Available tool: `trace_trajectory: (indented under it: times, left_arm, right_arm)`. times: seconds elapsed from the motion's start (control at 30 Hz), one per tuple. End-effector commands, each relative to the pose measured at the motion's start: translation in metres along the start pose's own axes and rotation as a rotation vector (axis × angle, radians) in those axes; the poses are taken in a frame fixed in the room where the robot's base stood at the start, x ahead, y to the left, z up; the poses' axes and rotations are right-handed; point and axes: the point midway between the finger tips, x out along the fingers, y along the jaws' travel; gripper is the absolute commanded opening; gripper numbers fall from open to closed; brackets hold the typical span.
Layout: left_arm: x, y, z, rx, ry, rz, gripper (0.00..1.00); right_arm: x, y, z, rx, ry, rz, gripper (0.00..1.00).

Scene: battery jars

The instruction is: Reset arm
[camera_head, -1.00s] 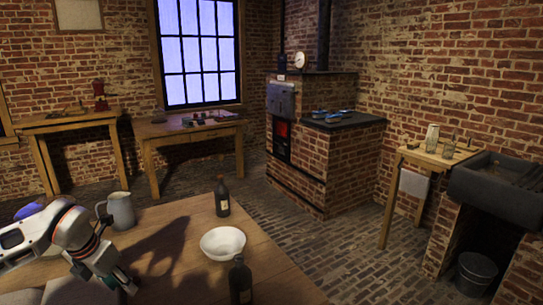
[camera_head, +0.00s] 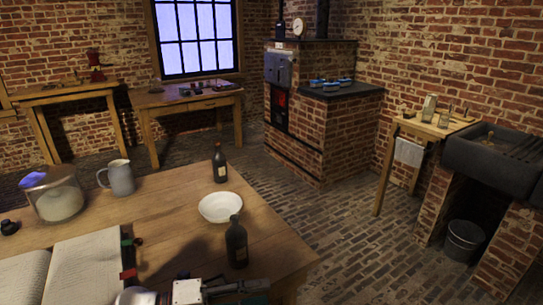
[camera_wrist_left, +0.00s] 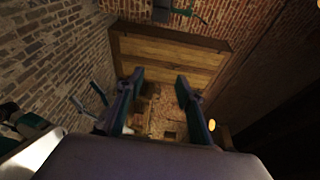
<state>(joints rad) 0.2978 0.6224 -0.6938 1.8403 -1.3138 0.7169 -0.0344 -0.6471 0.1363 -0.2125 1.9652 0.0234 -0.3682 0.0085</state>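My left gripper (camera_head: 250,290) shows at the bottom edge of the head view, low by the table's near side. Only part of it is in frame, with a dark finger pointing right. In the left wrist view my left gripper (camera_wrist_left: 160,84) has its two teal-and-dark fingers spread apart, with nothing between them. My right gripper is not in view. The wooden table (camera_head: 165,218) holds an open book (camera_head: 85,270), a glass jar (camera_head: 55,196), a grey jug (camera_head: 119,178), a white bowl (camera_head: 220,207) and two dark bottles (camera_head: 236,245) (camera_head: 219,165).
Small teal and red pieces (camera_head: 128,272) show at the book's right edge. A brick stove (camera_head: 330,130), a side table (camera_head: 432,128) and a stone sink (camera_head: 495,160) stand to the right. A bucket (camera_head: 464,240) is below the sink. The brick floor (camera_head: 345,235) between is clear.

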Motion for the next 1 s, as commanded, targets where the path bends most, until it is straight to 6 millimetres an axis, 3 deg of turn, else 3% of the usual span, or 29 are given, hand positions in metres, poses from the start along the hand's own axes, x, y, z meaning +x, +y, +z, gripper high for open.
trace_trajectory:
  times: [0.1, 0.23, 0.37, 0.43, 0.6, 0.7, 0.83, 1.0]
  left_arm:
    - [0.0, -0.006, 0.004, -0.232, -0.168, -0.169, 0.37]
    - [-0.019, 0.011, 0.02, -0.497, -0.378, -0.298, 0.37]
    - [-0.053, 0.057, 0.027, -0.781, -0.607, -0.374, 0.37]
    - [-0.076, 0.091, 0.022, -0.939, -0.733, -0.393, 0.37]
    - [-0.129, 0.182, -0.019, -1.304, -1.014, -0.386, 0.37]
    - [-0.151, 0.222, -0.051, -1.465, -1.127, -0.364, 0.37]
    - [-0.169, 0.253, -0.086, -1.601, -1.219, -0.336, 0.37]
    - [-0.177, 0.267, -0.103, -1.668, -1.26, -0.321, 0.37]
  right_arm:
    - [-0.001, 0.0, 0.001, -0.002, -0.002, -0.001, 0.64]
    - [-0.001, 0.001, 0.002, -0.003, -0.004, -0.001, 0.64]
    - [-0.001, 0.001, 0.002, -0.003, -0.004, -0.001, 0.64]
    - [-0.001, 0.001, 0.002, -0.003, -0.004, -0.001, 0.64]
    - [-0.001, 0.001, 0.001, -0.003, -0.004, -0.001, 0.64]
    - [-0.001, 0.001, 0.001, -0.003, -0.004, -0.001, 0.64]
    - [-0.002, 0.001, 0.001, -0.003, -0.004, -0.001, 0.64]
    - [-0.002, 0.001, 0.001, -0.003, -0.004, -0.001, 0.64]
